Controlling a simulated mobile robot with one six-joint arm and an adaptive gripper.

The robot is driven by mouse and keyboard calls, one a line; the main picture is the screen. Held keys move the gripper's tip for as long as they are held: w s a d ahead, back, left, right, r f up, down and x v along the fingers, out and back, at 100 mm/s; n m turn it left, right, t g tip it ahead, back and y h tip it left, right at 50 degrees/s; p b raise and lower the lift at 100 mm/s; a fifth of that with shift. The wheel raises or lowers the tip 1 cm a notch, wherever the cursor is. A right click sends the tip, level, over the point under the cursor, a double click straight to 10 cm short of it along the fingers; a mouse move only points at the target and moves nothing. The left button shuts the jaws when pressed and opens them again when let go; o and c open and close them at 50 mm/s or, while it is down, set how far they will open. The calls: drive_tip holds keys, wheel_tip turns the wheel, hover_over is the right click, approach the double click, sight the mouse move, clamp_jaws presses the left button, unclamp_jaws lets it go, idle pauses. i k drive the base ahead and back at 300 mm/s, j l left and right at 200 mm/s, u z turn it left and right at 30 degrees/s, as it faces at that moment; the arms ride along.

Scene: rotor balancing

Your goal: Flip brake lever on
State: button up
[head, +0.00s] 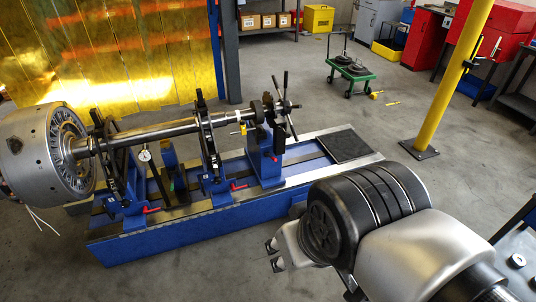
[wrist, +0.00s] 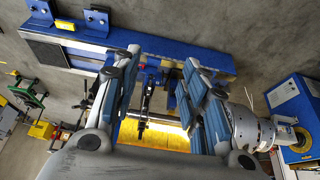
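The blue balancing machine (head: 200,215) carries a long horizontal shaft (head: 150,134) with a large silver rotor (head: 35,150) at its left end. Small red-handled levers stick out along its near side: a left one (head: 151,210), a middle one (head: 239,186) and a right one (head: 274,159). I cannot tell which, if any, is the brake lever. My gripper (head: 274,255) is in front of the bed, apart from the levers. In the wrist view my gripper (wrist: 162,65) is open and empty, with the blue bed (wrist: 180,50) beyond its fingers.
A yellow post (head: 456,75) stands at the right. A green cart (head: 350,72) with dark discs is behind. A black mat (head: 343,146) lies on the bed's right end. Yellow curtain strips (head: 100,50) hang behind the machine. Grey floor (head: 190,275) is clear in front.

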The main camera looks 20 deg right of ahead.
sight(267, 154)
drive_tip(key=i+l, duration=0.3)
drive_tip(key=i, duration=0.2)
drive_tip(key=i+l, duration=0.35)
drive_tip(key=i, duration=0.15)
drive_tip(key=i+l, duration=0.3)
drive_tip(key=i, duration=0.2)
drive_tip(key=i+l, duration=0.35)
drive_tip(key=i, duration=0.15)
